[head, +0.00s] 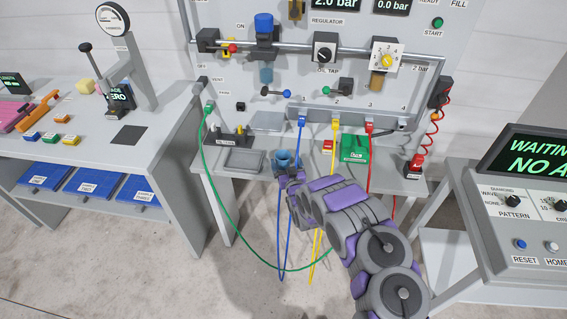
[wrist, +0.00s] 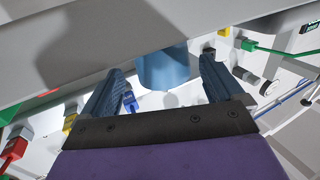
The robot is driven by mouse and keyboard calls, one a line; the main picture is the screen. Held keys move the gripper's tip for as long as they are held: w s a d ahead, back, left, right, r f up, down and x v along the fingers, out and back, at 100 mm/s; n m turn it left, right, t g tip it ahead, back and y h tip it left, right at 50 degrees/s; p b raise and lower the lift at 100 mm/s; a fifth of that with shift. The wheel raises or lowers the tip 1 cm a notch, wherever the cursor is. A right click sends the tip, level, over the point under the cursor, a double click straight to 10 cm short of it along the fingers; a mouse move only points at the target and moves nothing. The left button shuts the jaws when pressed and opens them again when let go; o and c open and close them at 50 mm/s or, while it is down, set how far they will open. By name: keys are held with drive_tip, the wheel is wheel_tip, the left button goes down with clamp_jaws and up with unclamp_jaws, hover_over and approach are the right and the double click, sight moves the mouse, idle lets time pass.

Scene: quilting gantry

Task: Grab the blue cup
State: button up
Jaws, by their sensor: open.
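The blue cup (head: 284,157) stands near the front edge of the grey bench shelf (head: 214,181). In the wrist view the cup (wrist: 166,68) shows as a smooth blue cylinder between and just past my two fingers, with a visible gap on each side. My gripper (head: 287,174) is at the cup's near side in the head view, and its fingers partly cover the cup's lower part. In the wrist view my gripper (wrist: 161,66) is open with nothing clamped. Whether a finger touches the cup cannot be told.
A grey tray (head: 243,161) lies left of the cup and a green box (head: 355,148) right of it. Blue (head: 281,225), yellow (head: 318,240) and green (head: 226,232) hoses hang close around my arm. A control console (head: 515,225) stands at the right.

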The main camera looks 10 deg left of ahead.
sight(281, 153)
drive_tip(key=shift+a+f+b+x, duration=0.15)
drive_tip(key=shift+b+x, duration=0.15)
drive_tip(key=shift+x, duration=0.45)
drive_tip(key=shift+a+f+b+x, duration=0.15)
drive_tip(key=shift+b+x, duration=0.15)
drive_tip(key=shift+x, duration=0.45)
drive_tip(key=shift+f+b+x, duration=0.15)
drive_tip(key=shift+b+x, duration=0.15)
drive_tip(key=shift+x, duration=0.45)
drive_tip(key=shift+w+r, duration=0.15)
drive_tip(key=shift+w, duration=0.2)
drive_tip(key=shift+d, duration=0.1)
drive_tip(key=shift+c, duration=0.3)
drive_tip(key=c, duration=1)
drive_tip(key=shift+r, duration=0.1)
